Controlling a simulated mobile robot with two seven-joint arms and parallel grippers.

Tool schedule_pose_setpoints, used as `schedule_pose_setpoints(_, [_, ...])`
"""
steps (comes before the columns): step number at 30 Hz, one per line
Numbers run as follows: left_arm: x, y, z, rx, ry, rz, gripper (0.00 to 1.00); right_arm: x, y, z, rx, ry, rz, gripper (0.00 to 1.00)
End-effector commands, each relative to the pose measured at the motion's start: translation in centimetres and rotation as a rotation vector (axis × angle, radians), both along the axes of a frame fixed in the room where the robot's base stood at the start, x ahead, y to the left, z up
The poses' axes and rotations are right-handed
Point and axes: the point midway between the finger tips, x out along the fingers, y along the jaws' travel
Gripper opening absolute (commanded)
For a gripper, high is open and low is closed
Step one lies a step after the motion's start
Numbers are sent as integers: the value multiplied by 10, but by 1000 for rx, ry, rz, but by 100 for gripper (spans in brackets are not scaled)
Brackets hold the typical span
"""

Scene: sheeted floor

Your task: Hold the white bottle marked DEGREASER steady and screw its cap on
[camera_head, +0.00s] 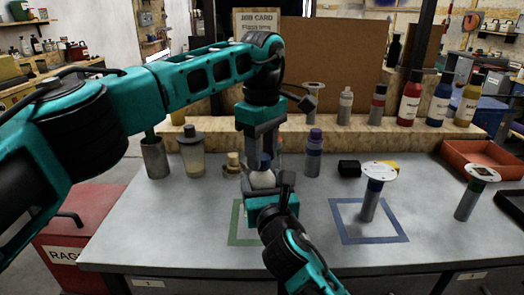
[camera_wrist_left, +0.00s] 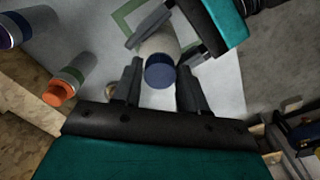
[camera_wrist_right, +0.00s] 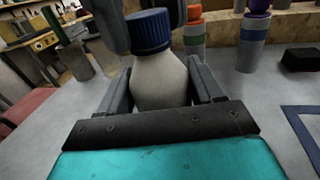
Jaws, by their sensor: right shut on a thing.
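The white bottle (camera_wrist_right: 162,82) stands upright with a blue cap (camera_wrist_right: 148,31) on top of its neck. How far the cap is screwed on cannot be told, and the DEGREASER marking is hidden. My right gripper (camera_wrist_right: 160,92) is shut on the bottle's body from the near side. The bottle (camera_head: 262,180) is largely hidden by my grippers in the head view. My left gripper (camera_wrist_left: 158,82) points down from above, its fingers apart on either side of the blue cap (camera_wrist_left: 160,72), with gaps showing between fingers and cap.
A green square outline (camera_head: 235,222) lies under the bottle. A blue square outline (camera_head: 346,236) with a round-topped stand (camera_head: 370,200) is to the right. A purple-capped bottle (camera_head: 314,155), a pale jar (camera_head: 192,155) and a grey cup (camera_head: 155,160) stand behind. An orange tray (camera_head: 480,153) is far right.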

Motion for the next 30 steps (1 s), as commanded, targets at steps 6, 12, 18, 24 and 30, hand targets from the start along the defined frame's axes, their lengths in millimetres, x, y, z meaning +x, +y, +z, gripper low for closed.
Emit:
schedule_pose_setpoints(6, [0, 0, 0, 0, 0, 2, 63, 0, 0, -1, 0, 1, 0, 0])
schedule_pose_setpoints(12, [0, 0, 0, 0, 0, 3, 64, 0, 0, -1, 0, 1, 0, 0])
schedule_pose_setpoints(18, [1, 0, 14, 0, -3, 3, 64, 0, 0, 0, -1, 1, 0, 0])
schedule_pose_setpoints(24, [0, -1, 50, 0, -4, 5, 64, 0, 0, -1, -1, 1, 0, 0])
schedule_pose_setpoints(30, [0, 0, 70, 0, -1, 3, 64, 0, 0, -1, -1, 1, 0, 0])
